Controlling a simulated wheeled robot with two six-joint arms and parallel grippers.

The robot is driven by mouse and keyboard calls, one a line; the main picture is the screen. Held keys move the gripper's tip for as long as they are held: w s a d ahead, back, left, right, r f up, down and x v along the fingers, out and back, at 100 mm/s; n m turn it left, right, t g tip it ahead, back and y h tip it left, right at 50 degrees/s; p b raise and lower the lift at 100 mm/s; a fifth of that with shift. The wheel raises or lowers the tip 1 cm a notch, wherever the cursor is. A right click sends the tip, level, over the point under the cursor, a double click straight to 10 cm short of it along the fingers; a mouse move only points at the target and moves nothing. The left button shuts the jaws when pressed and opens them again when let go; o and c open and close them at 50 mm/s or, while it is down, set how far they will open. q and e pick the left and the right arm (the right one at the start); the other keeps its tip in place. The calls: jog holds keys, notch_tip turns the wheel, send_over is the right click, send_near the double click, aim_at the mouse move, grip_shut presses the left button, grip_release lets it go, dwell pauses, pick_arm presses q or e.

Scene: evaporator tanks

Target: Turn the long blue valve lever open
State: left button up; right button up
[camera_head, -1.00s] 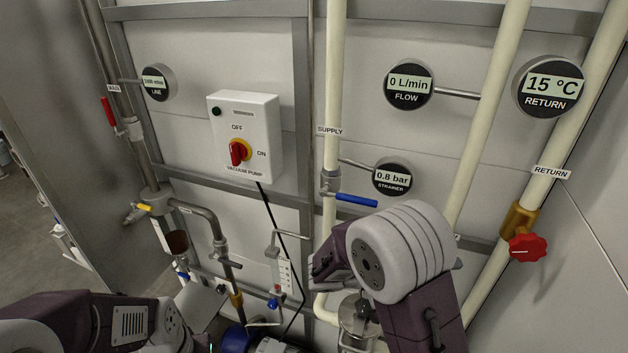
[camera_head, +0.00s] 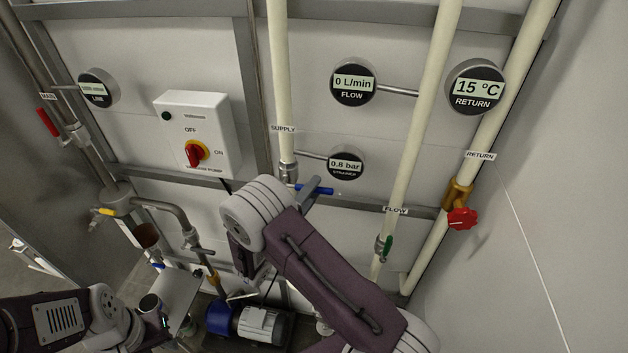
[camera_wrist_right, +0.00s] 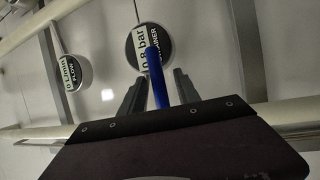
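The long blue valve lever (camera_head: 325,191) sticks out to the right, roughly level, from the valve on the cream SUPPLY pipe (camera_head: 280,90). My right gripper (camera_head: 310,186) is at the lever, with a dark finger crossing in front of its middle. In the right wrist view the blue lever (camera_wrist_right: 158,80) runs between the two dark fingers of my right gripper (camera_wrist_right: 157,92). The fingers stand apart with gaps on both sides; contact cannot be told.
The strainer gauge (camera_head: 346,164) reads about 0.8 bar, just above the lever. The flow gauge (camera_head: 354,82) reads 0 L/min. The vacuum pump switch box (camera_head: 190,130) is to the left. A green handle (camera_head: 387,246) and a red knob (camera_head: 462,218) are to the right.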

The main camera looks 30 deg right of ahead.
jog(key=shift+s+d+r, duration=0.1)
jog(key=shift+s+d, duration=0.05)
jog(key=shift+d, duration=0.2)
grip_shut()
dwell(1.2)
